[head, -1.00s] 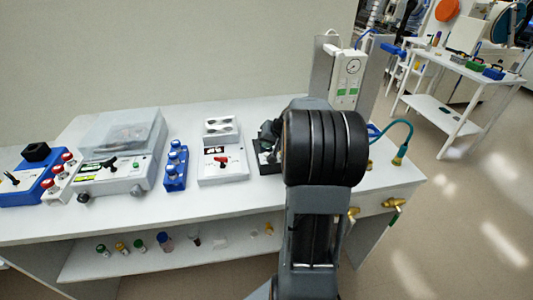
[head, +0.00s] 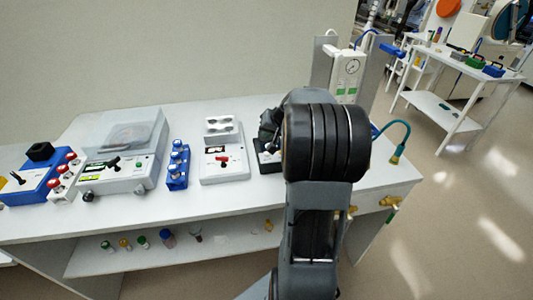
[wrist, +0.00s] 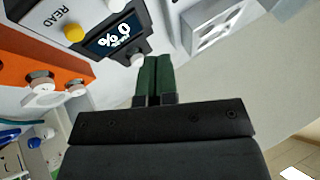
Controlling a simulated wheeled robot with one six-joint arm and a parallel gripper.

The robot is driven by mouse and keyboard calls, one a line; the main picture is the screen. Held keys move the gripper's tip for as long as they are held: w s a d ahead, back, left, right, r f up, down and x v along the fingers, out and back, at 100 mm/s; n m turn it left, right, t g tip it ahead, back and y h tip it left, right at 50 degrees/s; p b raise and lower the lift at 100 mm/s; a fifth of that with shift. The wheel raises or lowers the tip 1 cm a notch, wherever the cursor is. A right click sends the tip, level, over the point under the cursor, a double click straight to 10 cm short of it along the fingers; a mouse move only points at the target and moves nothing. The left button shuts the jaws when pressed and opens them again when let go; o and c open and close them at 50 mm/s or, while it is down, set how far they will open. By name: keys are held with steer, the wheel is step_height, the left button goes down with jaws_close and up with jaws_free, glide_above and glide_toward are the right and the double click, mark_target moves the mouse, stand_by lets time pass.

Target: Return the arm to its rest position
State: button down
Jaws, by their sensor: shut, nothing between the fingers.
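My arm rises in front of the bench in the head view, and its large dark joint hides most of what lies behind it. A dark part of the arm shows just left of that joint, but the fingertips cannot be made out there. In the wrist view my gripper (wrist: 152,80) shows two dark green fingers side by side, shut with nothing between them. Beyond the fingers is a dark instrument panel (wrist: 95,25) with a "READ" label, a yellow button (wrist: 73,33) and a lit display (wrist: 114,34).
The white bench (head: 110,215) holds a grey clear-lidded device (head: 128,150), a blue bottle rack (head: 177,165) and a white box with a red lever (head: 222,160). A gauge unit (head: 347,72) stands behind my arm. Small bottles sit on the lower shelf. Open floor (head: 450,220) lies to the right.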

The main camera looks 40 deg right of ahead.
stand_by(0.4)
steer(key=s+f, duration=0.1)
steer(key=s+a+f+m+g, duration=0.1)
steer(key=shift+s+f, duration=0.3)
steer(key=s+a+r+n+g, duration=0.1)
steer(key=s+a+n, duration=0.3)
steer(key=s+a, duration=0.3)
steer(key=s+a+r+n+g+h, duration=0.1)
steer(key=s+a+n, duration=0.3)
steer(key=a, duration=1.2)
steer(key=s+r, duration=0.1)
steer(key=s, duration=0.3)
steer(key=shift+s, duration=0.25)
